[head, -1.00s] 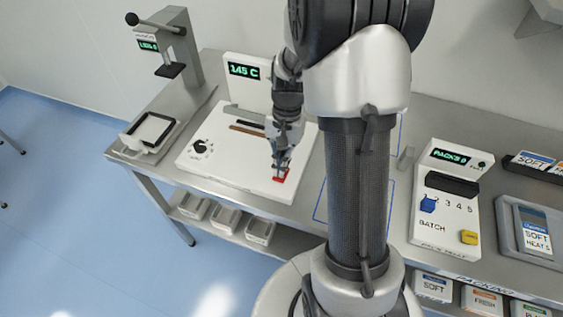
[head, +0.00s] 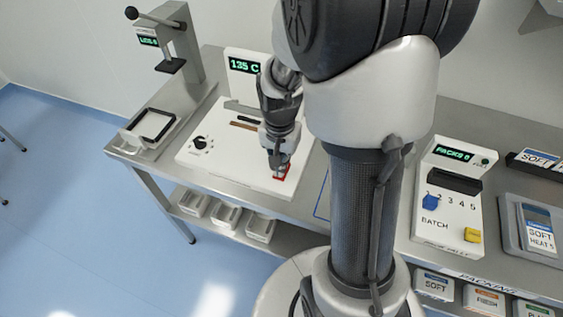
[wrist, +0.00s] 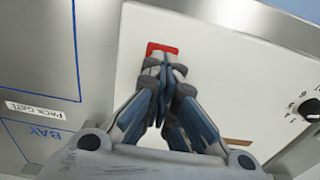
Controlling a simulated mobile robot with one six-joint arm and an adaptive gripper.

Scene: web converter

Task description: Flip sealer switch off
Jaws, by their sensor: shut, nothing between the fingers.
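The sealer (head: 225,165) is a white flat unit on the steel bench, with a raised back panel whose green display (head: 245,65) reads 135 C. Its red switch (head: 281,172) sits near the front right corner of the top. It also shows in the wrist view (wrist: 162,49). My gripper (head: 277,166) is shut and empty, pointing down at the switch. In the wrist view its closed fingertips (wrist: 164,66) overlap the near part of the red switch. I cannot tell whether they touch it, or which way the rocker is tilted.
A black dial (head: 200,144) is on the sealer's left side. A press stand (head: 175,50) and a black-framed tray (head: 151,126) stand further left. A batch panel (head: 447,200) with blue and yellow parts is at right. Trays (head: 227,215) sit on the shelf below.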

